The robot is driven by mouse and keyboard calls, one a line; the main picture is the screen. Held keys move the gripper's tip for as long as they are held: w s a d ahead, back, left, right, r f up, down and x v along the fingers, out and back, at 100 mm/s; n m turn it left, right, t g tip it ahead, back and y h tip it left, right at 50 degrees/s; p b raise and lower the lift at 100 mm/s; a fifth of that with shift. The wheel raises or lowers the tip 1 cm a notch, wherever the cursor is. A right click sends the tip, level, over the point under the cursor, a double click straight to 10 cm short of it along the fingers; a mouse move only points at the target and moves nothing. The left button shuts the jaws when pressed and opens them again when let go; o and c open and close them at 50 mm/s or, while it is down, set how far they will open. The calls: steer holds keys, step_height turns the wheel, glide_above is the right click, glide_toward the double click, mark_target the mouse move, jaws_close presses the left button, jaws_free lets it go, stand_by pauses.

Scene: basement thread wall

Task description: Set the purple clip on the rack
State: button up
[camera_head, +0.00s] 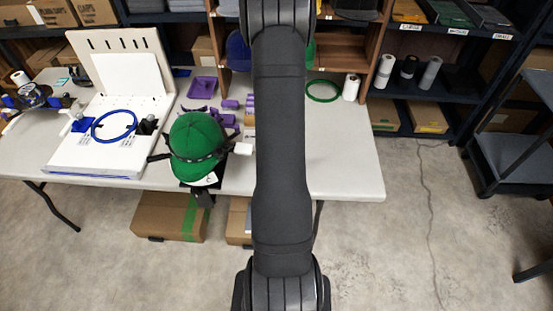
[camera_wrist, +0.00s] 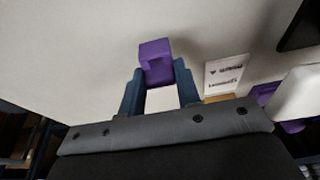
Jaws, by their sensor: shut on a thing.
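In the wrist view, my gripper (camera_wrist: 157,88) has two blue fingers shut on a purple clip (camera_wrist: 155,55), a blocky piece with a notch. The clip stands out past the fingertips over a pale surface. In the head view, my arm hides the gripper and the held clip. More purple pieces (camera_head: 228,104) lie on the table beside a purple tray (camera_head: 202,86). I cannot tell for sure which thing is the rack. A white card with printed marks (camera_wrist: 227,74) is right of the clip in the wrist view, with purple parts (camera_wrist: 265,93) farther right.
A green cap (camera_head: 197,140) sits on a stand at the white table's (camera_head: 345,180) front edge. A white panel with a blue hoop (camera_head: 114,126) is at left. A wooden shelf unit (camera_head: 340,48), green hoop (camera_head: 323,91) and white spool (camera_head: 351,87) are at the back. The table's right front is clear.

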steer(key=shift+f, duration=1.4)
steer(key=shift+f, duration=0.15)
steer(key=o, duration=0.9)
steer(key=shift+o, duration=0.2)
steer(key=v, duration=1.2)
steer(key=shift+x, duration=6)
